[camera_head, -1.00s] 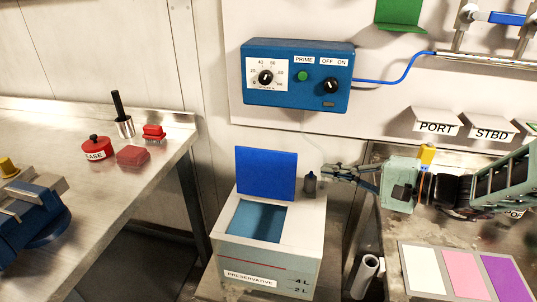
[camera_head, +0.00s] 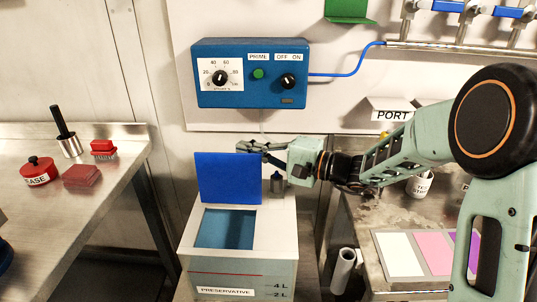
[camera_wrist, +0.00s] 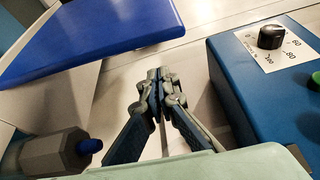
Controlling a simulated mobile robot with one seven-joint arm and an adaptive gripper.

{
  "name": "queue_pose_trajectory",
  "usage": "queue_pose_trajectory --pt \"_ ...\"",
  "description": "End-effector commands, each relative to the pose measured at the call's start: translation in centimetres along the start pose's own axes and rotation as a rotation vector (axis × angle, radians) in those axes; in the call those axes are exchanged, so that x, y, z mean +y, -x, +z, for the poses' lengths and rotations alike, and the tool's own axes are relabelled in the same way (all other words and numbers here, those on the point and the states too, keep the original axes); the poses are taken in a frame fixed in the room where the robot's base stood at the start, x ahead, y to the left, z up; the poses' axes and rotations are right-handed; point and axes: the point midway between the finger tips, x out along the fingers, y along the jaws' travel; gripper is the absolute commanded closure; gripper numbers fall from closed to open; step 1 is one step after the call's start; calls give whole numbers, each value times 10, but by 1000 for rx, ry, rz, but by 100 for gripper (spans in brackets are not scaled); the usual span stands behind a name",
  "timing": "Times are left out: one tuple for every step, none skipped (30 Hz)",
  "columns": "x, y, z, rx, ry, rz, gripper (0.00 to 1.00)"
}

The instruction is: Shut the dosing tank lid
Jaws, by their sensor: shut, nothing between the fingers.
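The dosing tank (camera_head: 240,262) is a white box marked PRESERVATIVE, with a square blue opening (camera_head: 226,228) in its top. Its blue lid (camera_head: 227,178) stands upright at the back edge of the opening. The lid also shows at upper left in the wrist view (camera_wrist: 95,32). My gripper (camera_head: 244,147) is shut and empty, at the lid's upper right edge and seemingly behind it. In the wrist view my gripper (camera_wrist: 158,75) has its fingertips together, with a gap showing between them and the lid.
A small grey bottle-like fitting (camera_head: 277,183) stands on the tank top, right of the lid, below my gripper. The blue dosing control box (camera_head: 250,75) hangs on the wall close above. A steel bench (camera_head: 110,180) is at left, and a tray of coloured panels (camera_head: 420,255) at right.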

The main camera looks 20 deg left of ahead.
Motion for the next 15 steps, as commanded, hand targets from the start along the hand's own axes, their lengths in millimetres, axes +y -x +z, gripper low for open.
queue_pose_trajectory --pt "0 4 8 1 0 1 100" --pt "0 6 12 1 0 2 100" --pt "0 8 17 1 1 2 100" --pt "1 10 21 1 0 2 100" --pt "0 10 24 1 1 2 100" --pt "0 12 27 1 0 2 100" --pt "0 13 30 1 0 2 100" --pt "0 13 31 1 0 2 100" --pt "0 14 33 1 0 1 100" --pt "0 15 35 1 0 1 100" --pt "0 15 36 1 1 1 100" --pt "0 15 37 1 1 1 100" --pt "0 16 37 1 1 1 100" --pt "0 16 37 1 1 1 100" --pt "0 16 37 1 1 1 100"
